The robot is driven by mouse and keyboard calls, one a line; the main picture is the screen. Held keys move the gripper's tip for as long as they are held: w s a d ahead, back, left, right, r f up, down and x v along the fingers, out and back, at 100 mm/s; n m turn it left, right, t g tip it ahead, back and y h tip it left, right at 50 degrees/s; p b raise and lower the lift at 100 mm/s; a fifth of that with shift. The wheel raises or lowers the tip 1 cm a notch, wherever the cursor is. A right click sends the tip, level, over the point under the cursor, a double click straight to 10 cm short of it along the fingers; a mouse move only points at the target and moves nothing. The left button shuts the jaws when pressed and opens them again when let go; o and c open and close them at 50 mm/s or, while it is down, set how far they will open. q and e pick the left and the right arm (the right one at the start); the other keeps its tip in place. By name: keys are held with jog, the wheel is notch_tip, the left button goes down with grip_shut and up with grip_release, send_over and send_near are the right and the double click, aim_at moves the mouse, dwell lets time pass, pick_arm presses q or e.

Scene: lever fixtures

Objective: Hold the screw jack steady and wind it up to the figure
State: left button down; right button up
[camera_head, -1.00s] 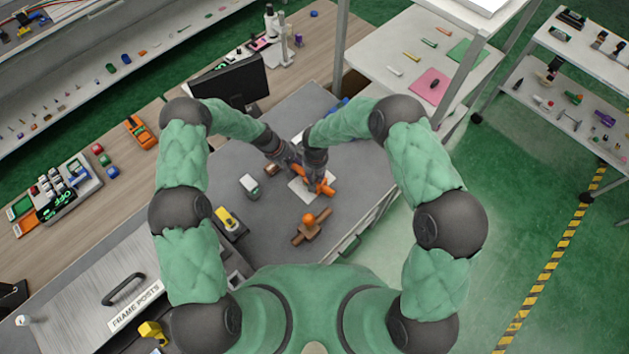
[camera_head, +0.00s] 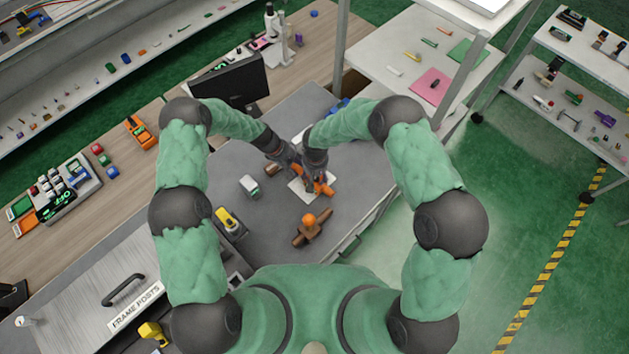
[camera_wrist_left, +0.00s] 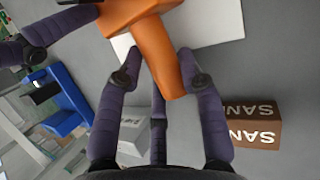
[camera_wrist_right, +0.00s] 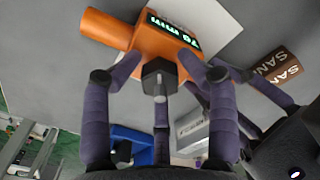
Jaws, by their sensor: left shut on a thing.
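The orange screw jack (camera_head: 325,188) stands on a white plate (camera_head: 297,189) on the grey bench, partly hidden by my grippers in the head view. Its orange handle (camera_wrist_left: 166,65) lies between the fingers of my left gripper (camera_wrist_left: 161,68), which is shut on it. In the right wrist view the jack's body (camera_wrist_right: 140,40) carries a lit green display (camera_wrist_right: 174,29) that seems to read about 70 mm; the digits are not sharp. My right gripper (camera_wrist_right: 161,70) is open, its fingers spread around the dark hex head (camera_wrist_right: 159,78) with visible gaps.
A brown block with white lettering (camera_wrist_left: 254,133) lies beside the plate. A blue fixture (camera_wrist_left: 68,103) is on the other side. A brown crosspiece with an orange ball (camera_head: 311,221) lies nearer my body.

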pick_arm(q)
jog(key=shift+s+f, duration=0.15)
jog(key=shift+f, duration=0.05)
pick_arm(e)
jog(key=shift+r, duration=2.5)
jog(key=shift+r, duration=0.1)
jog(key=shift+r, duration=0.25)
notch_tip(320, 180, up, 11)
jog(key=shift+r, duration=0.2)
pick_arm(q)
jog(key=c, duration=1)
grip_release()
jog(key=shift+c, duration=0.2)
jog(key=o, duration=0.3)
jog(key=shift+r, duration=0.15)
